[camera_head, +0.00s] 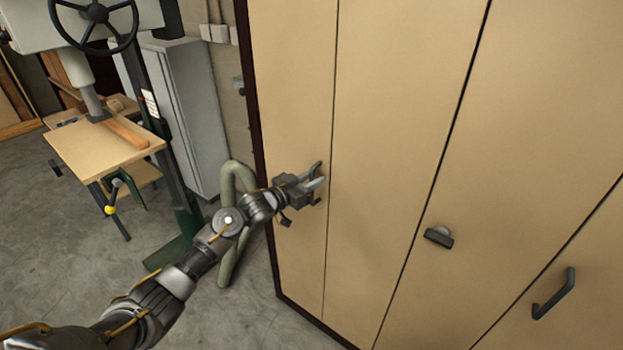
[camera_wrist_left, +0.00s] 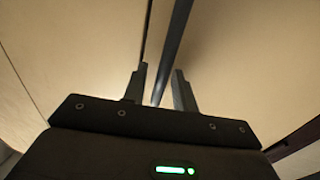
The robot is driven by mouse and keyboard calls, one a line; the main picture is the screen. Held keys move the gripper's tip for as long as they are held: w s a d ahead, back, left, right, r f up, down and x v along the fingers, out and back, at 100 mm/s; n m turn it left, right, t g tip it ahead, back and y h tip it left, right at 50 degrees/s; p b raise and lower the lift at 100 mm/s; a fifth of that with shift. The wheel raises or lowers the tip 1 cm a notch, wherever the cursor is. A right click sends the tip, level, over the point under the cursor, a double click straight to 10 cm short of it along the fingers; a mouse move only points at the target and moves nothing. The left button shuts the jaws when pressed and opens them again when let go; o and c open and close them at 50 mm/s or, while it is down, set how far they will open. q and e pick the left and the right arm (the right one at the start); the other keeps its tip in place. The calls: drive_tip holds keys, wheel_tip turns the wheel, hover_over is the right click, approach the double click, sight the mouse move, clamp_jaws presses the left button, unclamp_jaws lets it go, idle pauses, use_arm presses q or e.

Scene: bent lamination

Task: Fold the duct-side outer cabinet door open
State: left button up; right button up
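The tan cabinet door panel on the duct side (camera_head: 290,90) is at the left end of the cabinet front, flush with the panel beside it (camera_head: 390,110). A thin dark seam divides them. My left gripper (camera_head: 318,183) is at this seam, at mid height, close to the door face. In the left wrist view its two fingers (camera_wrist_left: 160,88) stand apart. A long dark grey handle bar (camera_wrist_left: 174,45) comes down from the top and reaches between them. Space shows beside the bar, so the fingers do not look closed on it. My right gripper is in neither view.
A dark latch (camera_head: 438,237) and a dark handle (camera_head: 554,293) are on panels further right. A pale green duct (camera_head: 232,225) stands on the floor left of the cabinet. A grey metal cabinet (camera_head: 190,110) and a drill-press-like machine with a wooden table (camera_head: 95,150) stand further left.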

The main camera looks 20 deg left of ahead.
use_arm(q)
clamp_jaws()
drive_tip(key=shift+a, duration=0.1)
